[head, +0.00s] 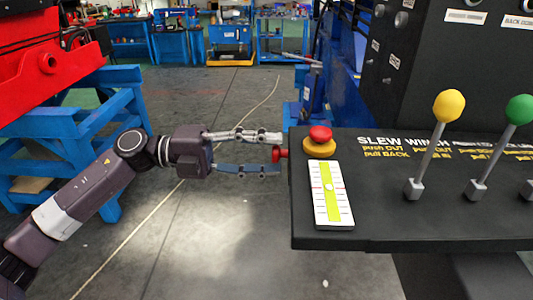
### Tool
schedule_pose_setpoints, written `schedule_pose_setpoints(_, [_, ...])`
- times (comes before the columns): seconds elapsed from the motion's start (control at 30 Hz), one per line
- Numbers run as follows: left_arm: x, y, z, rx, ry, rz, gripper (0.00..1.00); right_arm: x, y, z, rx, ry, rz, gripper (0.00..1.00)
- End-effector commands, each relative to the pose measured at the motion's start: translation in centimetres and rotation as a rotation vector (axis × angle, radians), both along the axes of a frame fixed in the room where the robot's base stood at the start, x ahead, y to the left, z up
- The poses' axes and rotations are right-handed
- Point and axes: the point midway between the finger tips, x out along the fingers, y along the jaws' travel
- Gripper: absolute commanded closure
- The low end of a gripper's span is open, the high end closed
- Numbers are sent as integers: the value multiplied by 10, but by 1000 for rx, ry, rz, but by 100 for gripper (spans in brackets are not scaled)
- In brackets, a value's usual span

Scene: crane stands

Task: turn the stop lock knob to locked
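A small red knob (280,154) sticks out from the left side of the black control console (325,242); it is likely the stop lock knob, and its turn position cannot be made out. A red mushroom button (320,134) on a yellow base is on the console top close by. My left gripper (279,155) comes in level from the left. Its fingers are spread, one above and one below the red knob, with visible gaps to it. My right gripper does not show.
Levers with a yellow ball (449,105) and a green ball (521,109) rise to the right. Blue stands with a red machine (45,60) are at left. The floor between is open.

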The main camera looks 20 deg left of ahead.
Motion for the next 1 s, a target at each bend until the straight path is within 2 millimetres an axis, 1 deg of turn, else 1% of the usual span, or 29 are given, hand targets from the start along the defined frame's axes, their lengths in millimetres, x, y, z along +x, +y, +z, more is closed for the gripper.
schedule_pose_setpoints(0.17, [0,2,0,0,1,1,56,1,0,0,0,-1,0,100])
schedule_pose_setpoints(0.27, [-2,12,-1,1,4,4,56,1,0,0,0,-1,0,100])
schedule_pose_setpoints(0.37, [-7,29,-1,3,5,5,56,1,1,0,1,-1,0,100])
schedule_pose_setpoints(0.6, [-21,78,-2,1,6,4,56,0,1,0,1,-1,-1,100])
schedule_pose_setpoints(0.7, [-26,94,-1,2,4,4,56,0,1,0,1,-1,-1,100])
schedule_pose_setpoints(0.83, [-31,108,-1,0,3,2,56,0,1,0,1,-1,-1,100])
schedule_pose_setpoints(1.0, [-33,116,0,0,0,0,56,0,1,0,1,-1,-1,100])
